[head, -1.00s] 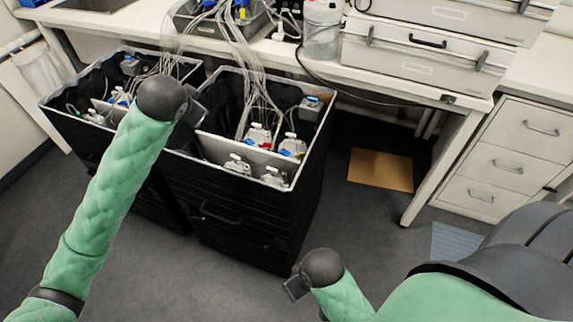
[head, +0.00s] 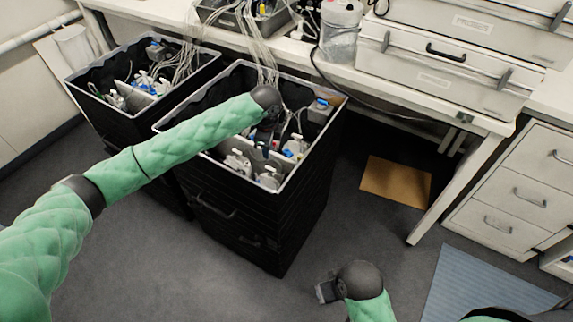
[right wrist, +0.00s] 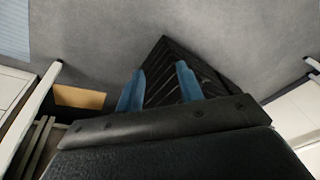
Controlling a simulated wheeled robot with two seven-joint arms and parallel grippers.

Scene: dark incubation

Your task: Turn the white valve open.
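Several clear bottles with white valve-like tops stand in the right-hand black bin (head: 297,235) in the head view. One white top (head: 237,153) is at the bin's front left, another (head: 268,172) at its front, and one (head: 296,142) is farther right. I cannot tell which is the task's valve. My left gripper (head: 265,138) points down into this bin, just behind the front bottles; its fingertips are too dark and small to read, and contact is unclear. My right gripper (right wrist: 160,68) has its blue fingers apart with nothing between them, away from the bins.
A second black bin (head: 130,125) with bottles and tubes stands to the left. Clear tubes (head: 262,50) run from the bench down into the bins. The white bench (head: 375,78), its leg and drawers (head: 505,195) bound the right. Grey floor lies open in front.

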